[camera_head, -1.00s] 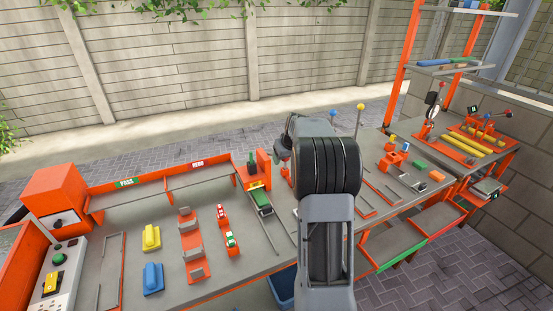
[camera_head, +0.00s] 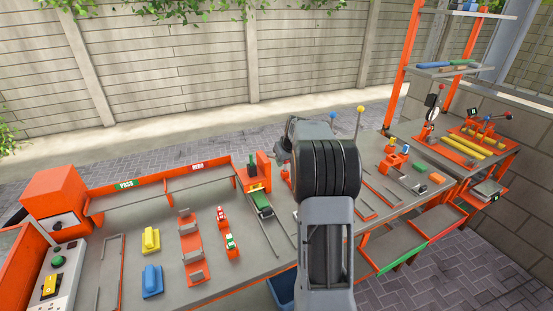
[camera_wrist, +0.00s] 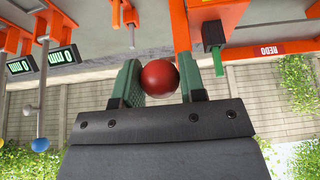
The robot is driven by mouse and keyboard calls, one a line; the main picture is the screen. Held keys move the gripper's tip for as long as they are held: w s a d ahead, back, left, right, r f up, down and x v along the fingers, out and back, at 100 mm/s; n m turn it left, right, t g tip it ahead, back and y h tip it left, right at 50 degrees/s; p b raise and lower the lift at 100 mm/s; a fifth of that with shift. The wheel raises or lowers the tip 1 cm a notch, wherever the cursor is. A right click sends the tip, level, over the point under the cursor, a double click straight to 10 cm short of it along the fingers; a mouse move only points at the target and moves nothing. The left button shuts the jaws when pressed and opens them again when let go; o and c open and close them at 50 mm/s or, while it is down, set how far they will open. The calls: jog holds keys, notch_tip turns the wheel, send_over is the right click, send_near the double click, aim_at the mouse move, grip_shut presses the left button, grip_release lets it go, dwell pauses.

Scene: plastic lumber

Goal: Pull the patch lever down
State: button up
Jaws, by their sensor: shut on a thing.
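In the wrist view a round red knob (camera_wrist: 160,78) sits between the green pads of my gripper (camera_wrist: 159,70), which is shut on it. The lever's shaft behind the knob is hidden, so I cannot tell its angle. In the head view my dark arm covers the gripper and the knob; only a grey part of the wrist shows at the left of the arm, above the bench, near the orange press-like stand (camera_head: 254,172). Two other levers, with a blue knob (camera_head: 332,117) and a yellow knob (camera_head: 360,109), stand behind my arm.
The grey bench (camera_head: 215,268) carries yellow and blue blocks (camera_head: 152,280) and an orange rack (camera_head: 190,245) on the left. Orange fixtures (camera_head: 396,160) stand to the right. In the wrist view an orange post (camera_wrist: 181,25) and two number displays (camera_wrist: 61,56) are close by.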

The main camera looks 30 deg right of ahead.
jog(key=shift+f, duration=0.15)
jog(key=shift+s+a+f+b, duration=0.1)
jog(key=shift+s+f+b, duration=0.35)
jog(key=shift+f+b, duration=0.5)
jog(key=shift+s+f+b, duration=0.3)
jog(key=shift+f+b, duration=0.5)
jog(key=shift+b, duration=0.3)
jog(key=shift+f, duration=0.15)
jog(key=shift+s+f+b, duration=0.2)
jog(key=shift+f+b, duration=0.5)
jog(key=shift+b, duration=0.2)
jog(key=shift+f, duration=0.15)
jog(key=shift+s+a+f+b, duration=0.1)
jog(key=shift+f+b, duration=0.7)
jog(key=shift+b, duration=0.1)
jog(key=shift+f, duration=0.1)
